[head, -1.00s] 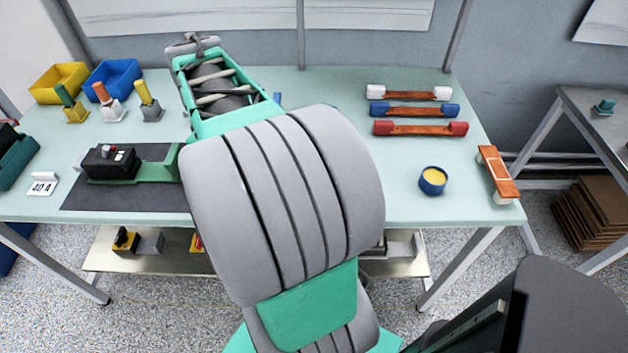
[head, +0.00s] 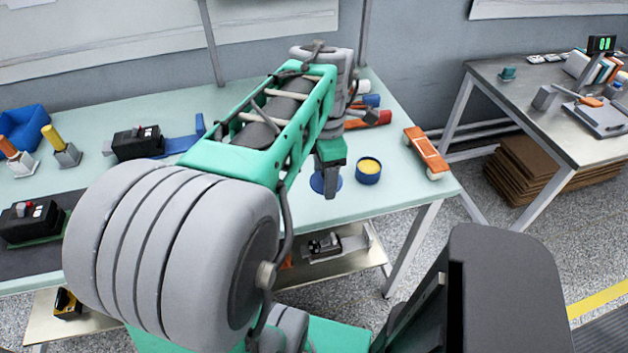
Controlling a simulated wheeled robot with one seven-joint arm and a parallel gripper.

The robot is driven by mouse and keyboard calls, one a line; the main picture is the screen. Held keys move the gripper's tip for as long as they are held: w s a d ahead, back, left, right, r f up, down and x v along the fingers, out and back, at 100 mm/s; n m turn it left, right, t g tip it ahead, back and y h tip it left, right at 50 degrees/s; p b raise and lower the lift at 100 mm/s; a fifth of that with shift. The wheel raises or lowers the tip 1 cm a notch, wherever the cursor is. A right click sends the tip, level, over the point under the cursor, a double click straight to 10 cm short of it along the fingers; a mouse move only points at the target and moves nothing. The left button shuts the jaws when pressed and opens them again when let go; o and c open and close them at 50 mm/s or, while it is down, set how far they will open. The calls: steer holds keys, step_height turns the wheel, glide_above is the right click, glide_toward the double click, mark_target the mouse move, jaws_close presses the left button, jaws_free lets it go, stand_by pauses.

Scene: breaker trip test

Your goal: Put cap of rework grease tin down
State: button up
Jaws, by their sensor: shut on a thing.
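The rework grease tin (head: 368,172) is a small round blue tin, open at the top with yellow grease showing. It stands upright on the pale green table (head: 393,207), near its right front. My gripper (head: 330,180) points down just left of the tin, shut on the blue cap (head: 317,185). The cap is a flat round disc, partly hidden behind the fingers. It is at or very close to the table surface; I cannot tell whether it touches. The tin and the cap are apart.
An orange bar with white ends (head: 427,152) lies right of the tin at the table edge. Red and blue-ended bars (head: 368,119) lie behind, partly hidden by my arm. A black breaker (head: 137,142) stands at the left. Bare table lies in front of the tin.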

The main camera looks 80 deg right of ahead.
steer(key=w+d+f, duration=0.1)
steer(key=f, duration=0.1)
steer(key=w+d+f, duration=0.1)
steer(key=d, duration=0.1)
steer(key=w+d+f, duration=0.1)
steer(key=d+f, duration=0.1)
steer(key=shift+w+d+f, duration=0.1)
steer(key=shift+w+f, duration=0.15)
steer(key=shift+f, duration=0.1)
steer(key=f, duration=0.3)
steer(key=shift+w+d+f+p, duration=0.3)
steer(key=shift+d, duration=0.1)
steer(key=shift+f, duration=0.35)
steer(key=shift+f, duration=0.1)
steer(key=o, duration=1.3)
